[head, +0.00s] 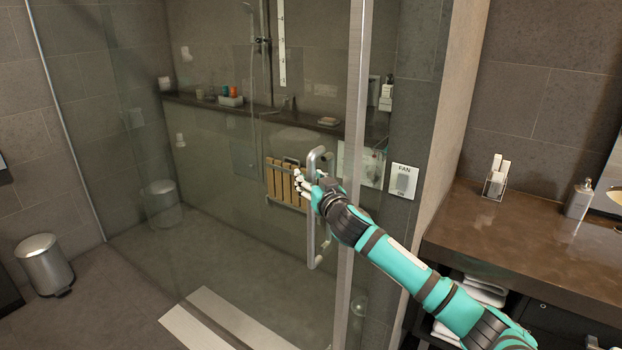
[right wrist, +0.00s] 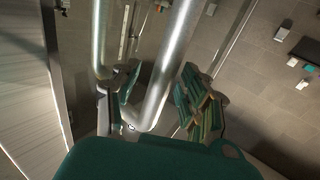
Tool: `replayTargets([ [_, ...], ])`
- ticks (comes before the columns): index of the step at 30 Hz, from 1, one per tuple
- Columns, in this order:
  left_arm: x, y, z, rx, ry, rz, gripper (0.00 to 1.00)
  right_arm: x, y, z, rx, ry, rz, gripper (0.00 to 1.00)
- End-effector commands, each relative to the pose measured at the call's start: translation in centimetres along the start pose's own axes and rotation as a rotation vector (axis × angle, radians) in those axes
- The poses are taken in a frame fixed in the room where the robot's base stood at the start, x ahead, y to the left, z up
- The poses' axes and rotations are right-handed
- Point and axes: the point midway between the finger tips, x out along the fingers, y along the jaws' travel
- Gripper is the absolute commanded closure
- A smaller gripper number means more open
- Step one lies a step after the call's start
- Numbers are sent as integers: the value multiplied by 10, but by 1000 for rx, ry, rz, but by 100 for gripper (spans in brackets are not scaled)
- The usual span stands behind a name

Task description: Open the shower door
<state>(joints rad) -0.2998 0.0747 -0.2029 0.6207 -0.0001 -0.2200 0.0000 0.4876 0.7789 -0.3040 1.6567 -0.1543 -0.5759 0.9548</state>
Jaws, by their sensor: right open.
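The glass shower door (head: 225,235) stands upright and looks shut beside a metal post (head: 355,130). Its vertical metal bar handle (head: 312,250) is near the door's right edge. My right gripper (head: 308,188) reaches in from the lower right and is at the handle's middle, its fingers pointing left. In the right wrist view, the handle bar (right wrist: 172,65) runs between the spread fingers of the open gripper (right wrist: 155,108). I cannot tell whether a finger touches the bar. My left gripper is not in view.
A FAN switch plate (head: 403,181) is on the wall beside the post. A metal bin (head: 45,265) stands at the left. The floor before the door is clear.

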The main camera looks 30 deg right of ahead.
Motion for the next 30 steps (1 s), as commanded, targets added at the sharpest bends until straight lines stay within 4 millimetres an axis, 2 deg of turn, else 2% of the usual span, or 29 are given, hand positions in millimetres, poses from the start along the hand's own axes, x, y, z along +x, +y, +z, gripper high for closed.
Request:
replayTargets([
  [2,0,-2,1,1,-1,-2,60,0,0,0,0,0,0,59],
  [9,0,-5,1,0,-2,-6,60,0,0,0,0,0,0,90],
  [12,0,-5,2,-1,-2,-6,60,0,0,0,1,0,0,100],
  [30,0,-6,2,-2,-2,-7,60,-1,-1,2,0,-4,-1,100],
])
